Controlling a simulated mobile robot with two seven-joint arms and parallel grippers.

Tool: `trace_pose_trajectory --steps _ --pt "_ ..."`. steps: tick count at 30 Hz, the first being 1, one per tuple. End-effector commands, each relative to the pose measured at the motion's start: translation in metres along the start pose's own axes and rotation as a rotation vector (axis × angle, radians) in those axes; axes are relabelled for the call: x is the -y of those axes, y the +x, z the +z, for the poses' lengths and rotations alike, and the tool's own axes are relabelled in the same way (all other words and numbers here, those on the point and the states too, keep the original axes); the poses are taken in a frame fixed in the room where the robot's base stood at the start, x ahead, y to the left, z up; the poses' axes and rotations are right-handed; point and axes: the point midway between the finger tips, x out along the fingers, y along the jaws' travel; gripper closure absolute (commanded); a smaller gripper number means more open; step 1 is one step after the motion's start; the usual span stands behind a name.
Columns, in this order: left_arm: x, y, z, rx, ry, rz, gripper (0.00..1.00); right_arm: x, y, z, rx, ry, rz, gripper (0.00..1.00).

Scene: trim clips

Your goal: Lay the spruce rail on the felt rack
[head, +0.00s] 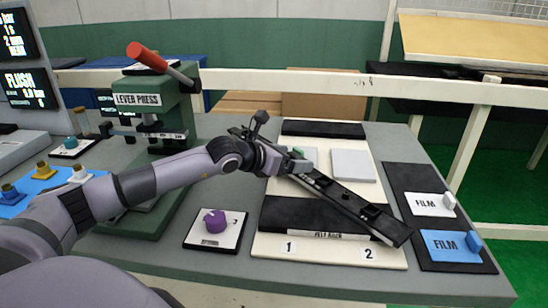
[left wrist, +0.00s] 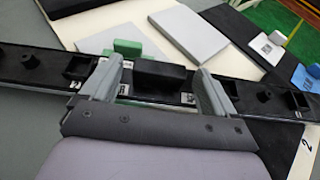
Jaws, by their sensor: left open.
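The rail (head: 345,200) is a long dark bar with black clips and small labels. It lies diagonally over the felt rack (head: 330,250), a cream board with black felt strips. Its near right end crosses the near strip; its far left end is partly behind my arm. I cannot tell whether it rests on the rack. My left gripper (head: 296,160) is at the rail's middle. In the left wrist view the rail (left wrist: 30,68) runs across the picture, and the open fingers of the left gripper (left wrist: 160,85) stand either side of a black block on it. My right gripper is not in view.
A green lever press (head: 160,110) with a red handle stands at the left. A purple knob (head: 215,221) on a white plate is left of the rack. A white FILM block (head: 430,204) and a blue one (head: 452,245) sit on a dark panel at right. A grey pad (head: 354,166) lies on the rack.

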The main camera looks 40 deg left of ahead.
Motion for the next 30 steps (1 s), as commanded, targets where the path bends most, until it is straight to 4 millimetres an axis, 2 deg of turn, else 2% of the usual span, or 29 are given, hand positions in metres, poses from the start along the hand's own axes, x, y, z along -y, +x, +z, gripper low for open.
trace_pose_trajectory --steps 9,15,30 --pt "-0.001 -0.046 -0.004 -0.005 0.006 0.002 0.11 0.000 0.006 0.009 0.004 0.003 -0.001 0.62" --pt "-0.003 -0.070 -0.004 -0.004 0.005 0.006 0.11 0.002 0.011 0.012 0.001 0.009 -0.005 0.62" --pt "-0.001 -0.102 0.000 0.003 0.011 0.005 0.11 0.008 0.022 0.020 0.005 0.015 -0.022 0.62"
